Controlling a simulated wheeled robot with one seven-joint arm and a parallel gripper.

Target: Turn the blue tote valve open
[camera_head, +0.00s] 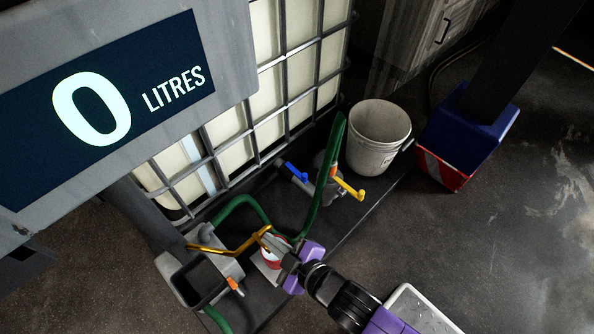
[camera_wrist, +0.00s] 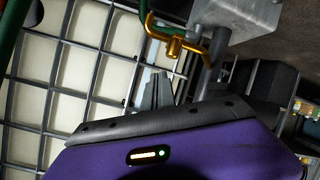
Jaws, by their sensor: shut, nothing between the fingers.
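The blue valve handle (camera_head: 296,172) sits low at the front of the caged white tote (camera_head: 290,75), beside a yellow handle (camera_head: 348,188). My gripper (camera_head: 272,240) is in front of and below the blue handle in the head view, apart from it, close to a bent golden pipe (camera_head: 230,250). In the wrist view my gripper (camera_wrist: 163,78) shows its narrow fingers together with nothing held, below the golden pipe (camera_wrist: 175,42). The blue handle cannot be made out in the wrist view.
Green hoses (camera_head: 325,180) loop around the valves. A white bucket (camera_head: 377,140) and a blue and red bin (camera_head: 462,140) stand at the right. A grey pump-like box (camera_head: 195,280) is at lower left. A display (camera_head: 105,100) reads 0 litres. Floor at right is clear.

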